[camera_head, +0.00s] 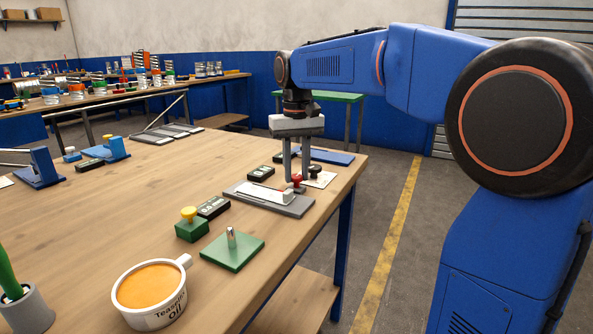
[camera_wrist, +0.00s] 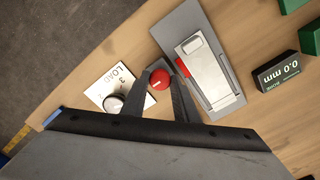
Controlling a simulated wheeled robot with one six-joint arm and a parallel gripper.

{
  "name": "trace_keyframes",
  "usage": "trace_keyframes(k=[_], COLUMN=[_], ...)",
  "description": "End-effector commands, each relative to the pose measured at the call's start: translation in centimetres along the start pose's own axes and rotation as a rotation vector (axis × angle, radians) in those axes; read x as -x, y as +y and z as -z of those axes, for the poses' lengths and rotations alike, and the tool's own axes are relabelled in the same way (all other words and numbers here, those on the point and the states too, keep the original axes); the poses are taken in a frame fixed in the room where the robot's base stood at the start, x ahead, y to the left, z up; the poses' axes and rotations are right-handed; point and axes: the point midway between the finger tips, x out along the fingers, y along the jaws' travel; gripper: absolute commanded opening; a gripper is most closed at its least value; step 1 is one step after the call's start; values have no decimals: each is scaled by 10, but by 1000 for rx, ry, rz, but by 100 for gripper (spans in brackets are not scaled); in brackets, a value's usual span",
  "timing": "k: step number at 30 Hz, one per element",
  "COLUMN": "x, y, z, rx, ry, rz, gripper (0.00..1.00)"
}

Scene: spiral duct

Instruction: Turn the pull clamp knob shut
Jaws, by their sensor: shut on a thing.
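The red round knob (camera_wrist: 159,80), which looks like the pull clamp knob, has a pale line on its top in the wrist view. It also shows in the head view (camera_head: 297,178). It sits beside the grey plate (camera_wrist: 222,62) that carries a long white bar with a small red part. My gripper (camera_head: 298,181) points down over the table's right side, one finger on each side of the knob. Its fingers (camera_wrist: 160,86) are shut on it. The knob's lower part is hidden in both views.
A white LOAD card with a dial (camera_wrist: 114,103) lies close left of my fingers. A black 0.0 mm readout (camera_wrist: 281,71) lies to the right. A green block with a yellow knob (camera_head: 191,229), a green plate with a pin (camera_head: 233,253) and an oil cup (camera_head: 152,294) stand nearer.

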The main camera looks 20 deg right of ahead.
Motion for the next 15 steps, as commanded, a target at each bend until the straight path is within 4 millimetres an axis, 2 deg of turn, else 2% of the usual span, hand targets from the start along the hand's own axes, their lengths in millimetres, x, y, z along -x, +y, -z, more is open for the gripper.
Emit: trace_keyframes(k=[12, 13, 15], x=[1, 1, 1], y=[0, 0, 0], z=[1, 1, 0], rx=[-6, -6, -6], ry=[3, 3, 2], rz=[0, 0, 0], gripper=[5, 32, 46])
